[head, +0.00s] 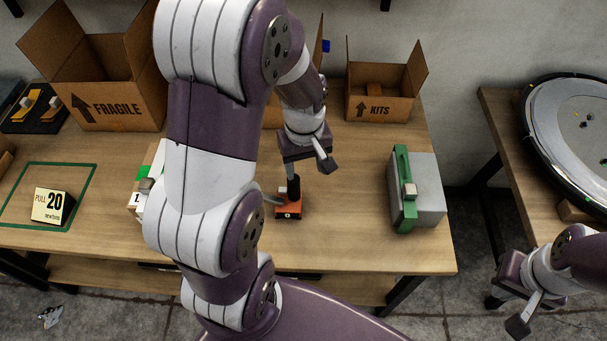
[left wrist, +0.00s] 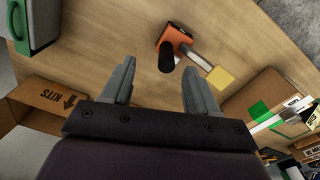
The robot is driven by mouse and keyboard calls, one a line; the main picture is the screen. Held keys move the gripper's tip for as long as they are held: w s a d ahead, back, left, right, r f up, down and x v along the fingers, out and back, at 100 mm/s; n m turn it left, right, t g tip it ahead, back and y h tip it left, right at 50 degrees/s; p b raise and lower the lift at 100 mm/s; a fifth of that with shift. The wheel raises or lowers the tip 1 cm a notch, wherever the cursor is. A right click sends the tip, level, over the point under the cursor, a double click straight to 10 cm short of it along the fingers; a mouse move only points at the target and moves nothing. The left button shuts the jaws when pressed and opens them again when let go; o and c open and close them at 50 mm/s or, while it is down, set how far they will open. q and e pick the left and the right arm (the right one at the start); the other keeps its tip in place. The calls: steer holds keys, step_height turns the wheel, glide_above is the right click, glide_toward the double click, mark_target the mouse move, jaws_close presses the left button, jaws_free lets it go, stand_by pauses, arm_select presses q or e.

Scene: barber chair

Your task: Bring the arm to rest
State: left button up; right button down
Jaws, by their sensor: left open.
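My left gripper (head: 308,168) hangs over the middle of the table, above an orange block with a black upright handle (head: 288,208). In the left wrist view my left gripper (left wrist: 158,82) has its two fingers apart. The black handle (left wrist: 167,58) shows just beyond the gap between the fingertips, and nothing is seen gripped. The orange block (left wrist: 175,37) has a grey bar with a yellow end. My right gripper (head: 510,305) is at the lower right, off the table's right side, with its jaws unclear. My left arm hides part of the table in the head view.
A green and grey case (head: 425,190) stands at the table's right. Open boxes marked FRAGILE (head: 125,103) and KITS (head: 380,106) stand at the back. A sign reading 20 (head: 50,205) is at the left. Bare tabletop (head: 350,215) lies between the orange block and case.

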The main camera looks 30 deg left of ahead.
arm_select(q)
steer(key=s+d+r+m+t+p, duration=0.1)
steer(key=s+d+r+m, duration=0.3)
steer(key=m, duration=0.5)
steer(key=s+d+p, duration=0.1)
steer(key=d, duration=0.1)
steer(key=shift+s+d+m, duration=0.3)
steer(key=shift+s+d, duration=0.05)
steer(key=shift+s, duration=0.05)
